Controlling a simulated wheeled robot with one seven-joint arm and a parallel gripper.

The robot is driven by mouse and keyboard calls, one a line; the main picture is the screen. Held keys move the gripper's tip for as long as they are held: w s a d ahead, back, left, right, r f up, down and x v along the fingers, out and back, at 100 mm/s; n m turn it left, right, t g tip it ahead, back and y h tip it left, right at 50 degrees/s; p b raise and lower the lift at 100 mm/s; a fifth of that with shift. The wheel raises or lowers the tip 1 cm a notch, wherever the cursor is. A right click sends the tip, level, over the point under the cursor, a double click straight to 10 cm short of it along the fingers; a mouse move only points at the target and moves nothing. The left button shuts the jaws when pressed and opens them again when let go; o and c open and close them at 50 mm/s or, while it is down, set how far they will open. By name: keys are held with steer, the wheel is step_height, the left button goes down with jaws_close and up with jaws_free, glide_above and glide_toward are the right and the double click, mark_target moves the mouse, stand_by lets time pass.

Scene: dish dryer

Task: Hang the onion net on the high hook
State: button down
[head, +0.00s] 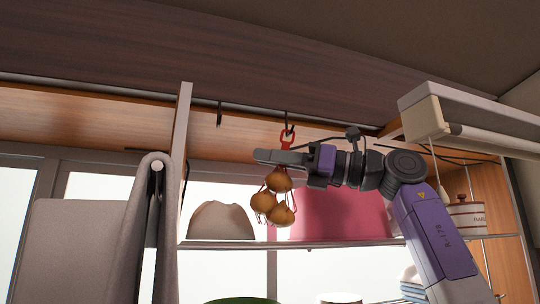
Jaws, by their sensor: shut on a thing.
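The onion net (279,209) holds several brown onions and hangs just below my gripper. Its red loop (288,136) rises above my gripper (275,157), which is shut on the upper part of the net. A dark hook (288,121) hangs from the overhead rail, and its lower end overlaps the top of the red loop in the head view. I cannot tell whether the hook passes through the loop or is in front of or behind it. A second dark hook (219,114) hangs empty to the left. The fingers hide part of the net.
A wire shelf (345,242) carries a pale bowl (221,221), a large pink tub (345,214) and a white lidded pot (466,217). A grey towel (150,225) hangs on the left beside a pale upright post (182,150). A white box-like unit (465,105) juts out upper right.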

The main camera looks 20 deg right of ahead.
stand_by(0.4)
steer(key=c, duration=1.4)
jaws_free()
